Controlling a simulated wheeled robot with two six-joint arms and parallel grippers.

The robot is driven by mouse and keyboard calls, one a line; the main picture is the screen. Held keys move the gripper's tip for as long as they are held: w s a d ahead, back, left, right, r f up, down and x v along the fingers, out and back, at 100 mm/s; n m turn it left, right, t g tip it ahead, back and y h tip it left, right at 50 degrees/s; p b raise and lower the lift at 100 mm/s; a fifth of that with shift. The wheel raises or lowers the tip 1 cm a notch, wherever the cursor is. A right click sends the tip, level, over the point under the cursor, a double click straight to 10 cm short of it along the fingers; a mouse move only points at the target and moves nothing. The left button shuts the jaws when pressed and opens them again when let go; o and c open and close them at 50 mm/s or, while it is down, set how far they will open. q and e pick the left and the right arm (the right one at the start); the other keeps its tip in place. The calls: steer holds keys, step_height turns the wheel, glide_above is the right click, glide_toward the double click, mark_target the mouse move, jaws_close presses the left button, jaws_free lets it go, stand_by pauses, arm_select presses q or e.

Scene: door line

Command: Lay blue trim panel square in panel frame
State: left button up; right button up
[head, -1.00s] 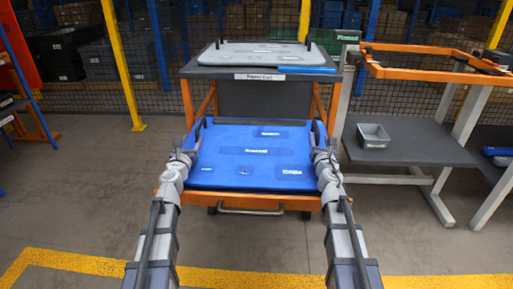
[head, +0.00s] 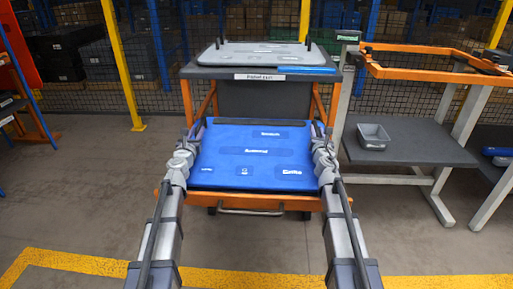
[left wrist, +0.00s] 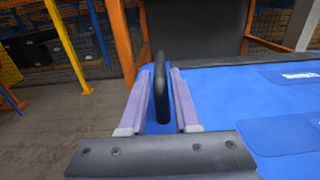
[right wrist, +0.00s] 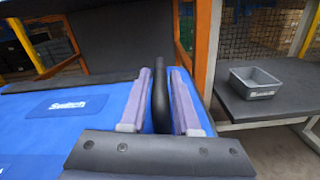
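The blue trim panel (head: 250,165) lies on the lower level of the cart, tilted towards me, with labels on its face and a dark handle at each side. My left gripper (head: 196,132) is at its left edge; in the left wrist view its open fingers stand either side of the black handle (left wrist: 162,90), with gaps. My right gripper (head: 318,132) is at its right edge; in the right wrist view its open fingers straddle the other handle (right wrist: 160,95), also with gaps. The orange panel frame (head: 425,75) is raised on a stand at the right.
The cart's top (head: 215,72) carries a grey panel (head: 262,55) with dark upright handles and a blue strip. A grey bin (head: 373,137) sits on the shelf (head: 415,150) under the frame. A yellow line (head: 100,264) crosses the open floor before the cart.

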arm_select(q)
jaws_close()
arm_select(e)
jaws_close()
steer(key=shift+a, duration=0.1)
stand_by(0.6)
